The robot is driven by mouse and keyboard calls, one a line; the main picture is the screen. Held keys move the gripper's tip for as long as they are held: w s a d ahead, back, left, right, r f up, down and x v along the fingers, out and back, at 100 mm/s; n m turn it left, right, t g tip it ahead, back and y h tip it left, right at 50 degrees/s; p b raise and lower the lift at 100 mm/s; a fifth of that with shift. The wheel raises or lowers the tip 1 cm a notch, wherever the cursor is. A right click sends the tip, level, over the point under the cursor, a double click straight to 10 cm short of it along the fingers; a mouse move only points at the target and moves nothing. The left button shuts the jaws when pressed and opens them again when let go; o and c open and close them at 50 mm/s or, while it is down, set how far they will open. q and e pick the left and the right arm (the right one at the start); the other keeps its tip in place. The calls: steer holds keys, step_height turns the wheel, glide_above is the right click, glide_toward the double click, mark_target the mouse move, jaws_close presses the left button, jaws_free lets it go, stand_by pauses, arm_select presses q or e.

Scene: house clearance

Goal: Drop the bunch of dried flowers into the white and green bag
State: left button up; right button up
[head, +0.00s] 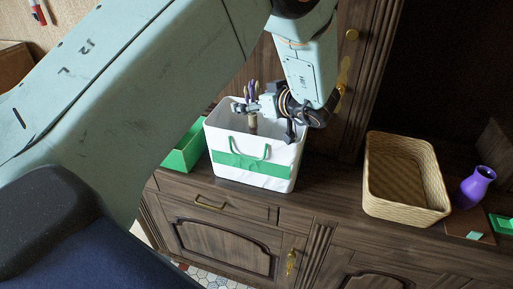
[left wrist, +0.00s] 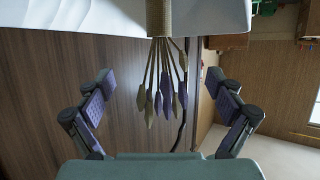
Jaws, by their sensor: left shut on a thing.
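The bunch of dried flowers (head: 252,120) is upright, purple heads up and tan wrapped stems down, over the mouth of the white and green bag (head: 222,172). My left gripper (head: 249,106) is shut on the bunch, above the bag's opening near its back. In the left wrist view the flower heads (left wrist: 163,92) show between the fingers of the gripper (left wrist: 160,80), with the wrapped stems (left wrist: 159,18) beyond. The bag's white side (left wrist: 70,14) fills the top there. The bag stands open on the sideboard, its floor hidden. My right gripper is out of view.
A green box (head: 180,155) stands close to the bag's left. On the dark wooden sideboard (head: 325,205), a wicker basket (head: 432,207) stands to the right, with a purple vase (head: 478,187) beyond it. Some sideboard top is free between bag and basket. Cabinet woodwork rises behind.

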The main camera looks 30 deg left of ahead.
arm_select(q)
steer(key=o, duration=0.8)
steer(key=shift+w+d, duration=0.1)
steer(key=shift+w, duration=0.05)
steer(key=shift+c, duration=0.2)
steer(key=shift+s+a+r, duration=0.1)
steer(key=shift+s+a, duration=0.1)
steer(key=shift+s, duration=0.1)
step_height(320, 180, up, 9)
steer(key=shift+s+r, duration=0.1)
steer(key=shift+r, duration=0.4)
steer(key=shift+w, duration=0.25)
steer(key=shift+d, duration=0.1)
steer(key=shift+f, duration=0.1)
